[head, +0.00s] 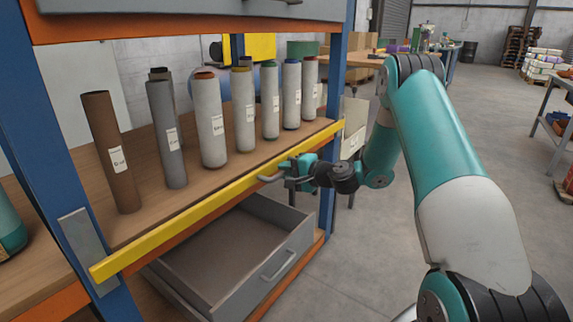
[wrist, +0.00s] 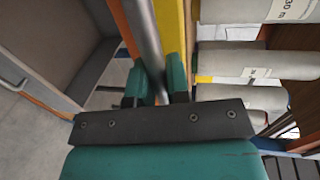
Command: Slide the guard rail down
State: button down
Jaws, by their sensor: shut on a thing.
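The yellow guard rail (head: 190,214) runs across the front of the shelf, low against the shelf edge, from the near blue post to the far one. A grey handle bar (wrist: 145,38) runs along the yellow rail (wrist: 171,40) in the wrist view. My gripper (head: 291,173) is in front of the right half of the rail. In the wrist view my gripper's teal fingers (wrist: 157,84) are shut on this handle, one on each side. My gripper hides part of the handle in the head view.
Several upright rolls, one brown (head: 107,150) and the others grey, stand on the wooden shelf (head: 150,207) behind the rail. An open grey drawer (head: 290,258) juts out below the rail. The floor to the right is clear nearby.

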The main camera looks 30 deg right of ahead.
notch_tip(320, 180, down, 2)
jog(key=shift+f, duration=0.2)
jog(key=shift+s, duration=0.1)
jog(key=c, duration=1.1)
grip_release()
jog(key=p+v, duration=0.1)
jog(key=v, duration=1.6)
jog(key=shift+s+p, duration=0.15)
jog(key=shift+p, duration=0.25)
